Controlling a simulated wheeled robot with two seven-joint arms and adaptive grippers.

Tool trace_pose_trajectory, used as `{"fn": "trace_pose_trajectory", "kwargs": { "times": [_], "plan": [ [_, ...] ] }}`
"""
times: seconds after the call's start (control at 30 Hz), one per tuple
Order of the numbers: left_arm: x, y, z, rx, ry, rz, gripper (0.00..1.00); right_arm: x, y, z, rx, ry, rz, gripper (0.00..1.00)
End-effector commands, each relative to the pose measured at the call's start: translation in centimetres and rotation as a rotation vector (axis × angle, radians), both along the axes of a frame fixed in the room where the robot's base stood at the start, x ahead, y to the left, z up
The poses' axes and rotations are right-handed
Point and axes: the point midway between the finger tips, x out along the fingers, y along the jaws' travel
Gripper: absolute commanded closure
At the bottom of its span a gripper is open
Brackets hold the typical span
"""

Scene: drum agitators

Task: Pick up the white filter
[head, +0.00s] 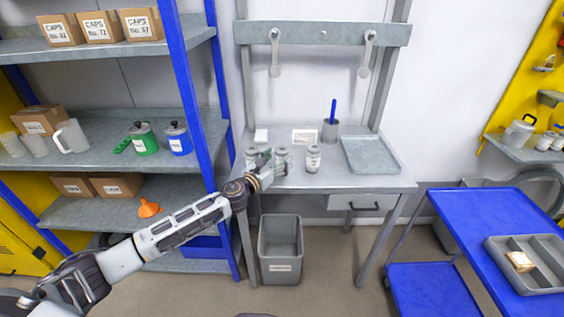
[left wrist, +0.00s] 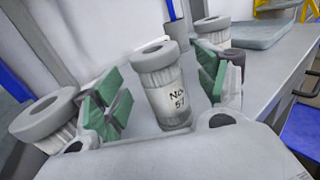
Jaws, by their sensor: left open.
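Three whitish cylinders with grey ring-shaped tops stand upright on the grey bench (head: 330,181); I take these as the filters. The middle filter (head: 283,155) shows in the left wrist view (left wrist: 165,98) with the label "No 51". Another filter (left wrist: 45,118) stands at the left there, and a third (left wrist: 212,31) behind at the right. My left gripper (head: 268,162) is open. Its green finger pads stand on either side of the middle filter, with gaps visible between pads and filter. The filter's base is partly hidden by the gripper body. My right gripper is out of view.
A grey tray (head: 371,154) and a grey cup (head: 330,131) with a blue stick are on the bench. A grey bin (head: 280,243) is below; a blue cart (head: 465,220) stands at right.

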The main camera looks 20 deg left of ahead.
Motion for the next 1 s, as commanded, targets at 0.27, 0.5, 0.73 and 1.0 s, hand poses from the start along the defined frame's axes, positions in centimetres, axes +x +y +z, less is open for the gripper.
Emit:
{"fn": "trace_pose_trajectory", "kwargs": {
  "times": [0.27, 0.5, 0.73, 1.0],
  "plan": [
    [2.3, -0.7, 0.1, -0.001, 0.0, 0.0, 0.27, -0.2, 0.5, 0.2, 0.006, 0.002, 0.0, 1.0],
    [2.8, -0.9, 0.1, -0.001, 0.0, -0.001, 0.27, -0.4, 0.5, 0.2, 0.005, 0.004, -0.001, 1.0],
    [2.7, -0.8, 0.1, -0.001, 0.001, -0.001, 0.27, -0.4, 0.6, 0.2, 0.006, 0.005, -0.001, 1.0],
    [2.7, -0.8, 0.1, -0.001, 0.001, 0.0, 0.42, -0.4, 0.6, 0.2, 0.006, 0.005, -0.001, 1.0]
  ]
}}
